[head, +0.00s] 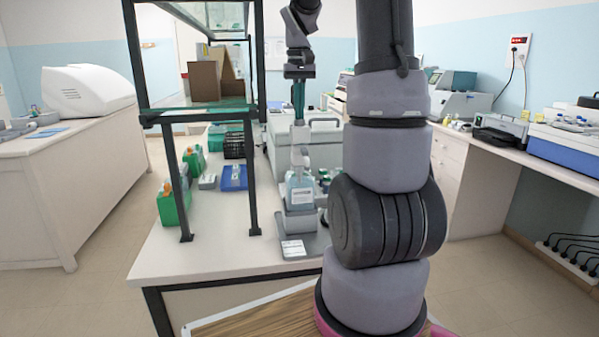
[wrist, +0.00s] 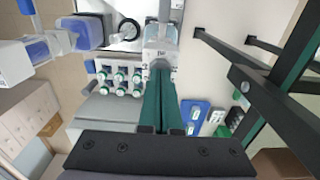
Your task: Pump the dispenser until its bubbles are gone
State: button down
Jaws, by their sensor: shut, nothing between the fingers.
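The dispenser (head: 300,190) is a clear bottle of pale blue liquid with a white label and a pale pump top. It stands upright on a grey stand (head: 301,222) near the bench's front edge. My gripper (head: 298,116) points straight down above the pump top, its green fingers shut together and empty. In the wrist view the fingertips (wrist: 161,70) lie in line with the dispenser's pale top (wrist: 161,48). I cannot tell whether they touch it. Bubbles in the bottle are too small to make out.
A dark-framed shelf (head: 180,185) stands left of the dispenser. Green-capped vials (wrist: 121,76) sit in a rack close beside it. A white card (head: 293,249) is in front.

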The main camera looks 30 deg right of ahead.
jog(key=shift+f, duration=0.1)
dwell(0.4)
jog(key=shift+r, duration=3)
notch_tip(320, 180, up, 5)
jog(key=s+a+f+t+y, duration=0.1)
jog(key=s+a+f+t, duration=0.1)
jog(key=s+a, duration=0.4)
jog(key=s+a+f+m+t+y, duration=0.1)
jog(key=s+a+t, duration=0.4)
jog(key=s, duration=0.8)
jog(key=shift+s+a+f, duration=0.3)
jog(key=shift+a+f, duration=0.3)
jog(key=shift+a, duration=0.55)
